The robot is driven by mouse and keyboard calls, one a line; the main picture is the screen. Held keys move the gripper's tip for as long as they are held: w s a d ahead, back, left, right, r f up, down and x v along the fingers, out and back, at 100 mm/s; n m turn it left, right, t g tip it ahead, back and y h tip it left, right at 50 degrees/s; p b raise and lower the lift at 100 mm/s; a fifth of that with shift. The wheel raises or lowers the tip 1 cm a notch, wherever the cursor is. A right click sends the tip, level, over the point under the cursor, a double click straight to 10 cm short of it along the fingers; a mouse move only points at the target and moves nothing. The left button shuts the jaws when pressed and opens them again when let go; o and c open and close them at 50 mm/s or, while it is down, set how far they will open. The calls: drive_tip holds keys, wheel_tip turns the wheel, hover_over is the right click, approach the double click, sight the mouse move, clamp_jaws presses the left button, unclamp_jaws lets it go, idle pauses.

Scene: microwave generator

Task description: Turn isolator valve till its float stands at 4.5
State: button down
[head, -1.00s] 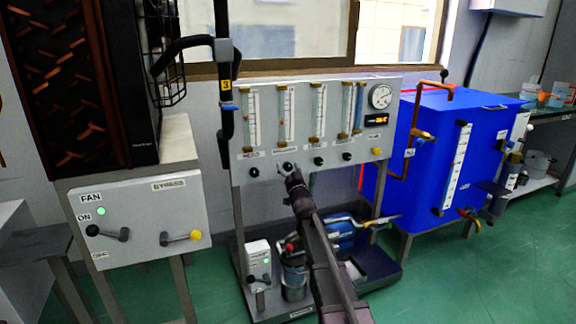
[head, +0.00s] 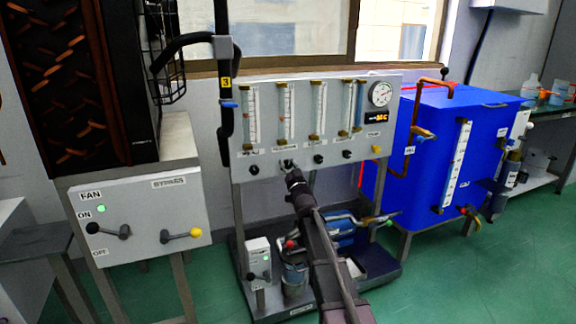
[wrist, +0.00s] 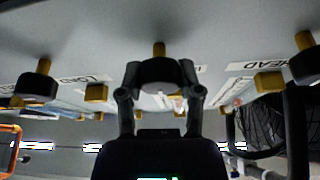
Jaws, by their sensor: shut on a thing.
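The isolator valve is a dark round knob on a brass stem (wrist: 159,49), centred in the wrist view. My gripper (wrist: 160,76) has its two fingers closed on either side of this knob. In the head view my gripper (head: 291,170) meets the panel at the second knob from the left, below the second flow tube (head: 286,112). That tube has a scale and brass-coloured ends. Its float and reading are too small to make out. The label above the gripped knob is mostly blurred or hidden.
The HEAD knob (wrist: 304,62) and LOAD knob (wrist: 36,84) flank the gripped one. A black hose (head: 226,120) hangs left of the tubes. A blue tank (head: 438,125) stands right.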

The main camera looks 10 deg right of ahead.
drive_tip(key=shift+c, duration=1.3)
unclamp_jaws()
drive_tip(key=shift+m, duration=0.5)
